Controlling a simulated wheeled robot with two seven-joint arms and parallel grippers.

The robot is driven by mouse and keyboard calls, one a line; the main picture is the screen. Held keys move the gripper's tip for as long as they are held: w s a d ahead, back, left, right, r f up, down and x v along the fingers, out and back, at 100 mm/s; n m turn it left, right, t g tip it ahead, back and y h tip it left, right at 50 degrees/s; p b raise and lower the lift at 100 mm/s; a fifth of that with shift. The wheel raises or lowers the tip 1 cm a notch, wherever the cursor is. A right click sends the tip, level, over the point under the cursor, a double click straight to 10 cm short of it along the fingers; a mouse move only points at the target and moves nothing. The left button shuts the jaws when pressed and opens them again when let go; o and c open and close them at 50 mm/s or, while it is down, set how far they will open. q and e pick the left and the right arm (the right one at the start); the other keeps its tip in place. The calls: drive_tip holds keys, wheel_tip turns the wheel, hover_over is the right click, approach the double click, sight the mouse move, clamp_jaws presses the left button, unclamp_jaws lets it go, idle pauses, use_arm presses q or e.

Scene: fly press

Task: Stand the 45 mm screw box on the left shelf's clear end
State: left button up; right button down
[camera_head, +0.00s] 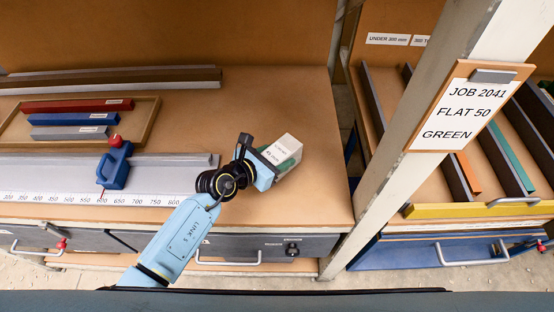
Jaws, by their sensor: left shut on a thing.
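My left gripper (265,160) is shut on a small white and green box (284,148) with a printed label, too small to read. The box is held tilted over the right part of the left wooden bench top (315,190). Whether it touches the surface cannot be told. The gripper hides part of its left side. My right gripper is not in view. No surface in view is marked as the left shelf.
A wooden tray (148,120) holds red, blue and grey bars. A grey ruled fence (150,175) carries a blue stop (115,165). A pale post (395,160) with a job sign (465,108) separates the bench from a bar rack (470,211). Bench space behind the box is clear.

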use_arm(q)
drive_tip(key=shift+w+f, duration=0.1)
drive_tip(key=shift+f, duration=0.25)
drive_tip(key=shift+f, duration=0.2)
drive_tip(key=o, duration=1.3)
drive_tip(key=shift+c, duration=0.2)
drive_tip(key=shift+s+a+r, duration=0.2)
drive_tip(key=shift+s, duration=0.05)
drive_tip(key=p+v, duration=0.2)
drive_tip(key=v, duration=0.9)
drive_tip(key=shift+s+a+r, duration=0.1)
drive_tip(key=shift+s+r, duration=0.05)
drive_tip(key=shift+r, duration=0.05)
